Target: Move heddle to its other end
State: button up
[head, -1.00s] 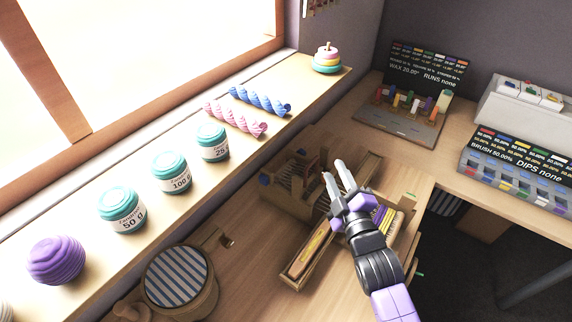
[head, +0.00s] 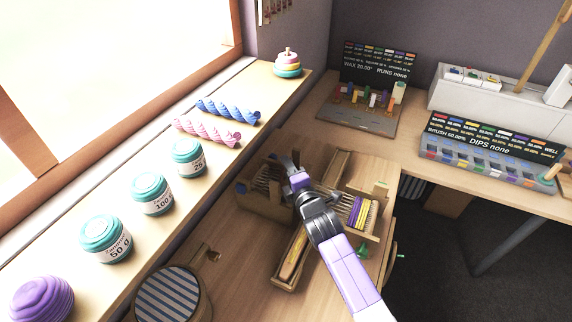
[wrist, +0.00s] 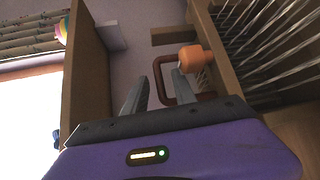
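A small wooden loom (head: 258,203) with pale upright threads or wires stands on the desk in the head view. A brown frame (wrist: 168,80) shows behind the fingers, and a row of thin threads (wrist: 265,30) is at the right. I cannot tell for sure which part is the heddle.
A long wooden tray (head: 290,262) with a yellow shuttle-like piece lies beside the loom, under my arm. A striped round basket (head: 172,298) stands at the front. Jars (head: 151,193) line the sill.

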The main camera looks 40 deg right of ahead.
jog(key=shift+w+d+f, duration=0.15)
jog(key=shift+w+d, duration=0.2)
jog(key=shift+w, duration=0.25)
grip_shut()
dwell(1.1)
